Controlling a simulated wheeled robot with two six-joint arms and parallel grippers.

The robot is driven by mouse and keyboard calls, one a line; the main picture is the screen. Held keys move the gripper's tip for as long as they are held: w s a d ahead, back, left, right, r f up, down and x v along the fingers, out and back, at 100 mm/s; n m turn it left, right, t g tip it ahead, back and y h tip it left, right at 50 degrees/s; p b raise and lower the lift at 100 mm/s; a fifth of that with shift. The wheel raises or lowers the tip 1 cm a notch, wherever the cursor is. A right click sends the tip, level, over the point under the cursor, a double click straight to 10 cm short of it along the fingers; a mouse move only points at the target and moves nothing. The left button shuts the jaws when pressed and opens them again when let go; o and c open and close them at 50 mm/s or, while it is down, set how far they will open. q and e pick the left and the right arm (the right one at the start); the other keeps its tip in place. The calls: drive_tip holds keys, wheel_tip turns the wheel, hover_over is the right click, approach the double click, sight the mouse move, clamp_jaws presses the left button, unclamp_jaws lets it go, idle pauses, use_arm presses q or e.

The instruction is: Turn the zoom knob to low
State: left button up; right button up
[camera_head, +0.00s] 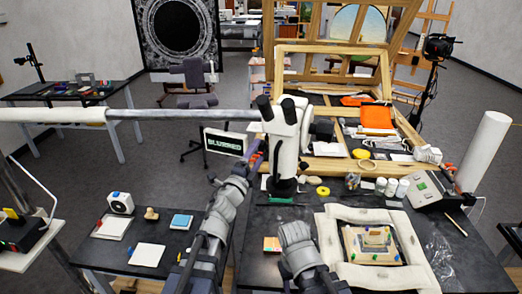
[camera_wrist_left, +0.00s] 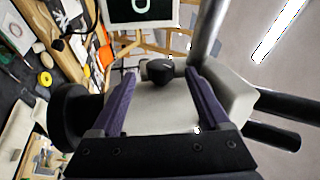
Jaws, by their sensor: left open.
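The zoom knob (camera_wrist_left: 160,70) is a black dial with a small pale mark, on the side of the white microscope (camera_head: 286,140). The microscope also fills the middle of the left wrist view (camera_wrist_left: 165,112). My left gripper (camera_head: 256,158) is at the microscope's left side. Its purple fingers are open in the wrist view (camera_wrist_left: 164,75), with the knob between the fingertips and a gap on each side. I cannot tell how deep the fingers reach. A small screen (camera_head: 225,142) left of the microscope reads "BLURRED". In the head view the knob is hidden.
A metal boom (camera_head: 190,115) runs in from the left to the microscope. A white padded frame (camera_head: 330,245) holding a gilt fragment (camera_head: 372,240) lies on the dark table at right. Jars (camera_head: 390,187) and a grey box (camera_head: 430,188) stand behind it. My right arm's links show at front centre.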

sight(260, 150)
use_arm(q)
drive_tip(key=v, duration=0.3)
drive_tip(key=shift+s+a, duration=0.1)
drive_tip(key=shift+s, duration=0.15)
